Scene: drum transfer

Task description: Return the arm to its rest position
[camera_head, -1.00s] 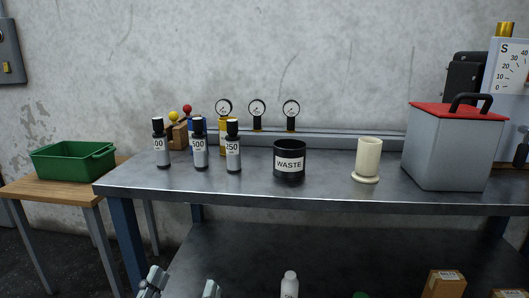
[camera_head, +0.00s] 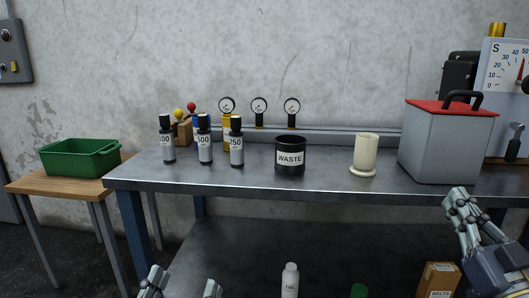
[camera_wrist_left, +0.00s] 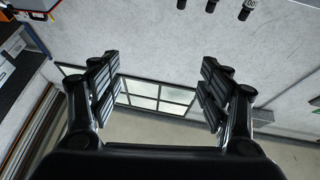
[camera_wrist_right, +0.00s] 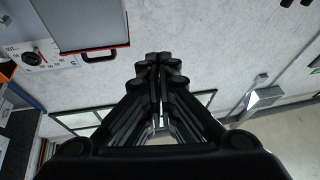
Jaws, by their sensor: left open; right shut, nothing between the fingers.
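My right gripper (camera_head: 460,205) is at the right of the head view, in front of the bench's front edge and below the grey box with the red lid. In the right wrist view its fingers (camera_wrist_right: 160,62) are shut together with nothing between them. My left gripper (camera_head: 182,284) shows only its fingertips at the bottom edge of the head view, apart from the bench. In the left wrist view its fingers (camera_wrist_left: 160,85) are wide apart and empty.
The metal bench (camera_head: 330,185) holds several labelled bottles (camera_head: 204,150), a black waste pot (camera_head: 290,168), a cream cup (camera_head: 365,152) and the red-lidded box (camera_head: 440,145). A green bin (camera_head: 75,160) stands on a wooden table at left. A white bottle (camera_head: 290,280) and carton (camera_head: 438,280) are lower down.

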